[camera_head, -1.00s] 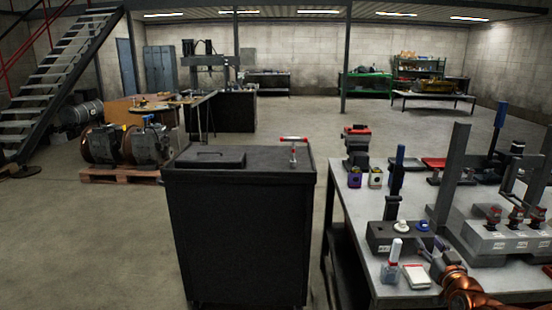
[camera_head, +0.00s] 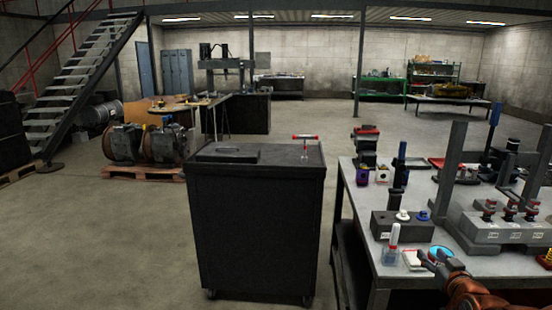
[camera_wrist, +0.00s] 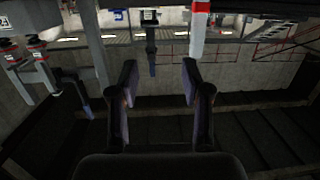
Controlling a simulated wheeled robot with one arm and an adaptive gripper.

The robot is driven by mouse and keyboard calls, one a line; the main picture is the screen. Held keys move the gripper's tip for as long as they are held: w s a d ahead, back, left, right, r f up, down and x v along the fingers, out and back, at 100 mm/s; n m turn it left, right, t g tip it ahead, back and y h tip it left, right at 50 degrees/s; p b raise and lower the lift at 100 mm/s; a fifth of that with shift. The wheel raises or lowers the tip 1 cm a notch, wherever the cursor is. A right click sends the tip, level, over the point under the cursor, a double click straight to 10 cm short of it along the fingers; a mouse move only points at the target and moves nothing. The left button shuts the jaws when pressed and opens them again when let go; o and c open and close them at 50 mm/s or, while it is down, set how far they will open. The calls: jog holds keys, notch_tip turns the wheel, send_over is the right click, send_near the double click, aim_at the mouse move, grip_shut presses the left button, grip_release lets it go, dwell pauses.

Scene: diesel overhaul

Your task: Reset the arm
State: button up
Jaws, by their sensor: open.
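My arm (camera_head: 472,292), copper-orange, enters at the lower right in the head view, over the front of the grey workbench (camera_head: 395,297). My gripper (camera_head: 426,258) is dark and small there, in line with the white box (camera_head: 412,260); I cannot tell whether they touch. In the wrist view the two dark fingers of my gripper (camera_wrist: 158,88) stand wide apart, with nothing between them. A red-and-white upright piece (camera_wrist: 199,28) shows above the right finger, beyond the gripper.
The floor (camera_head: 100,245) at left is clear.

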jog(key=s+a+f+n+g+y, duration=0.15)
jog(key=s+a+f+g, duration=0.25)
jog(key=s+a+g, duration=0.6)
jog(key=s+a+r+g, duration=0.1)
jog(key=s+a, duration=0.4)
jog(key=s, duration=0.5)
jog(key=s+a+r+m+g, duration=0.1)
jog(key=s+a+g, duration=0.3)
jog(key=s, duration=0.7)
jog(key=s+a+r+g, duration=0.2)
jog(key=s+a, duration=0.3)
jog(key=s, duration=0.5)
jog(key=shift+s+a+r+g+h, duration=0.25)
jog(key=shift+a+g+h, duration=0.15)
jog(key=shift+g, duration=0.2)
jog(key=shift+s, duration=0.15)
jog(key=shift+c, duration=0.6)
jog(key=shift+a, duration=0.1)
